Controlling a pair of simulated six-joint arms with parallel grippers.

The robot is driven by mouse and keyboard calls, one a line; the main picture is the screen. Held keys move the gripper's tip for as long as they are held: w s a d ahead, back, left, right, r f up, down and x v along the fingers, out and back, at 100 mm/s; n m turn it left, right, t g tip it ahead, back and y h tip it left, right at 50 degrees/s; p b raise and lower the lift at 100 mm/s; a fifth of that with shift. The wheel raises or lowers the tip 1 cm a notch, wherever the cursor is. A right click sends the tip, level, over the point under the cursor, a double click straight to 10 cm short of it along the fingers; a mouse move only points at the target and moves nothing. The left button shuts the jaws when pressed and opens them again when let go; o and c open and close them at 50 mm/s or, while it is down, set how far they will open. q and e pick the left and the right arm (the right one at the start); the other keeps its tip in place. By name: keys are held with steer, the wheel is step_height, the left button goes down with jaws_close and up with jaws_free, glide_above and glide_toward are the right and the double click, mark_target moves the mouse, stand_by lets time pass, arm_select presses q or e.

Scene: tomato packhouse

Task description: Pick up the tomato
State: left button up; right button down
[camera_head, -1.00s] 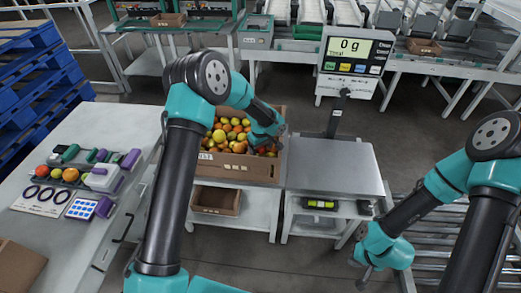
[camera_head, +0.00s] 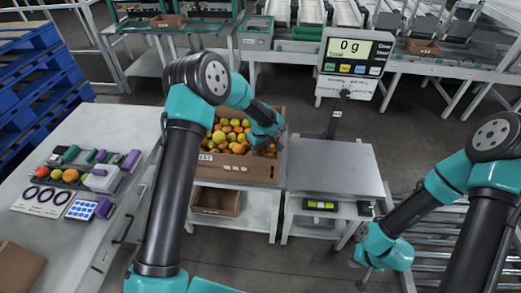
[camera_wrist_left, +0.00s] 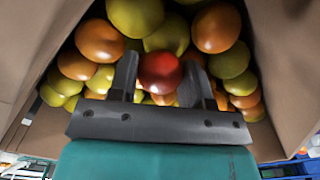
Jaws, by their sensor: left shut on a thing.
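A cardboard box (camera_head: 232,171) full of tomatoes stands on a white stand left of the scale. My left gripper (camera_wrist_left: 160,75) reaches down into the box. In the left wrist view a red tomato (camera_wrist_left: 160,72) sits between its two fingers, which are shut on it. Orange, yellow and green tomatoes (camera_wrist_left: 217,28) lie around and beyond it. In the head view the left fingertips are hidden in the box's right part.
A weighing scale with a bare steel plate (camera_head: 332,167) stands right of the box, its display (camera_head: 350,48) reading 0 g. A side table (camera_head: 85,215) at left holds tomatoes, rings and small tools. Blue pallets (camera_head: 40,80) are stacked behind it.

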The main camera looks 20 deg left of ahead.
arm_select(q)
step_height(320, 180, up, 10)
stand_by(0.5)
stand_by(0.4)
